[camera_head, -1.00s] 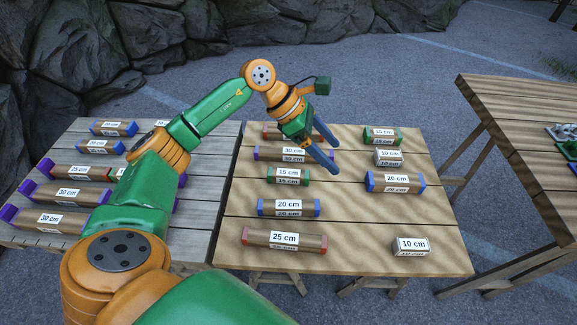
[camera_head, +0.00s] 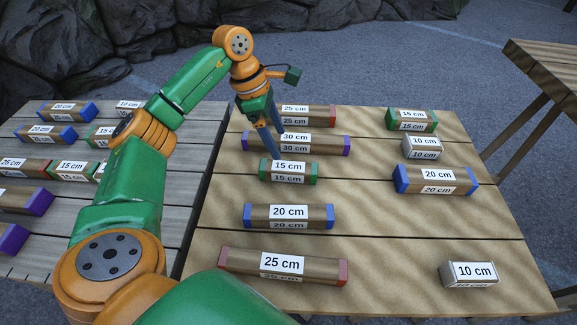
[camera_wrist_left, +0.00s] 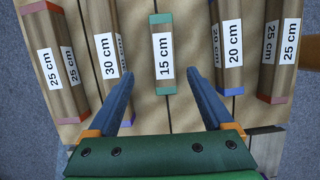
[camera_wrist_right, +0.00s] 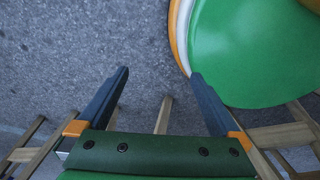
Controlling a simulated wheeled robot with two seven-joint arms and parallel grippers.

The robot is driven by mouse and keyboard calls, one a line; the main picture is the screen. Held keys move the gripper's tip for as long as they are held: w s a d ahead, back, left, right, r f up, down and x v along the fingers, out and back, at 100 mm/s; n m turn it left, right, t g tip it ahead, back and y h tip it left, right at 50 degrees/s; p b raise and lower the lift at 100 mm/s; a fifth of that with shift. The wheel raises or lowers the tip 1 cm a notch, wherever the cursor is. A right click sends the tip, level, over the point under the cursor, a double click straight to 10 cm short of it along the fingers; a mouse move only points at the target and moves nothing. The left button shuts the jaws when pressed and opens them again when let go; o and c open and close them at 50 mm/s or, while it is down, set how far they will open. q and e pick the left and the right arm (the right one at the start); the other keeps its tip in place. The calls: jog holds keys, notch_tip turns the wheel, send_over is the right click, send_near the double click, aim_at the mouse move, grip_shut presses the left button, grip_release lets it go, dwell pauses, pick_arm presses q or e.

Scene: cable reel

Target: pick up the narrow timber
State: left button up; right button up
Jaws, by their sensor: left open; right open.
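The timbers are brown blocks with coloured ends and length labels. A slim 15 cm timber (camera_head: 288,171) with green ends lies on the middle table; it also shows in the left wrist view (camera_wrist_left: 163,60). My left gripper (camera_head: 264,142) is open and empty above it and a 30 cm timber (camera_head: 294,143) with purple ends. In the left wrist view, my left gripper (camera_wrist_left: 158,76) has one finger on each side of the 15 cm timber's line, with the timber mostly beyond the fingertips. My right gripper (camera_wrist_right: 160,74) is open and empty over grey ground.
Close neighbours are a blue-ended 20 cm timber (camera_head: 289,216) and red-ended 25 cm timbers (camera_head: 283,265). More timbers lie right, including 10 cm ones (camera_head: 469,273). A grey table (camera_head: 185,220) with timbers stands left; another table (camera_head: 550,75) stands right.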

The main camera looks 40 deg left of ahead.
aim_at(287, 166)
pick_arm(q)
notch_tip(287, 166, down, 3)
jog(key=shift+f+b, duration=0.1)
jog(key=shift+b, duration=0.5)
jog(key=x, duration=0.5)
jog(key=shift+s+d+f+b, duration=0.15)
jog(key=shift+d+b, duration=0.15)
jog(key=shift+d, duration=0.15)
jog(key=shift+d+f, duration=0.1)
jog(key=shift+f, duration=0.25)
jog(key=c, duration=1.2)
grip_shut()
pick_arm(e)
jog(key=f, duration=0.3)
jog(key=shift+w+d+f, duration=0.1)
jog(key=shift+w+f, duration=0.15)
jog(key=shift+w, duration=0.05)
pick_arm(q)
jog(key=shift+r, duration=0.15)
